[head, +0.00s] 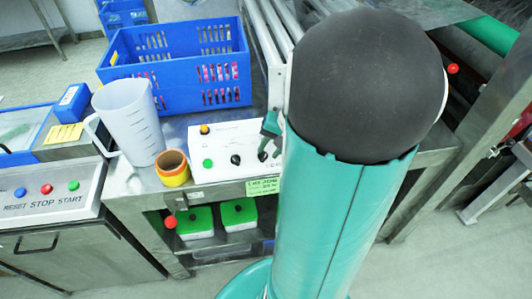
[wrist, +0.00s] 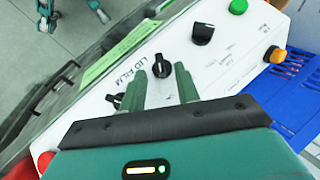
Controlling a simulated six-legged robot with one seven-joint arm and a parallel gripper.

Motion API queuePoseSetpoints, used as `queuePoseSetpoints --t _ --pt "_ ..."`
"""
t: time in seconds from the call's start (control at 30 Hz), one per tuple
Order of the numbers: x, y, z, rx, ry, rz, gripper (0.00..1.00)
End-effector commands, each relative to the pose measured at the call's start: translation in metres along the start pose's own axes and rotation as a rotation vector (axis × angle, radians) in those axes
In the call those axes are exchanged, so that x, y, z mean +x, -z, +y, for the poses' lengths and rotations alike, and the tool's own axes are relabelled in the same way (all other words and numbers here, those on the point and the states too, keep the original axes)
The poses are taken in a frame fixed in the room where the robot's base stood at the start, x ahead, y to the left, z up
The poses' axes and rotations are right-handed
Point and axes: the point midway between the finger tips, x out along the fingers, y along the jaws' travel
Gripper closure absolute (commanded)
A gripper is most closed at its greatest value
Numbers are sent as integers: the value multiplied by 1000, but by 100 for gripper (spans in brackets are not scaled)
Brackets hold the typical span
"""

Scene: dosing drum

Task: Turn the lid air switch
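A white control panel (head: 225,145) carries black rotary switches, which also show in the wrist view. There, one black switch (wrist: 160,66) with a white mark sits between and just beyond the fingertips of my gripper (wrist: 162,78). Its printed label seems to read LID FILM, but the lettering is rotated and small. A second black switch (wrist: 203,34) is farther up the panel, and a third (wrist: 113,101) is partly hidden by the left finger. I cannot tell which one is lid air. My gripper is open, and no contact is visible. In the head view my arm hides the panel's right part.
A green button (head: 208,163) and an orange button (head: 204,129) are also on the panel. A blue crate (head: 180,70) stands behind it. A white jug (head: 128,120) and a yellow-orange tape roll (head: 173,168) stand to its left.

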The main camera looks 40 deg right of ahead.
Motion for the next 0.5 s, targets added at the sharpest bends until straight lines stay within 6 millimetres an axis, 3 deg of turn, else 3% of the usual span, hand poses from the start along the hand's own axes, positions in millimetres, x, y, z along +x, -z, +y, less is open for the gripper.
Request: queuePoseSetpoints --t 0.2,0.5 --pt "26 0 0 -1 0 -3 68" --pt "30 1 0 -1 0 0 68"
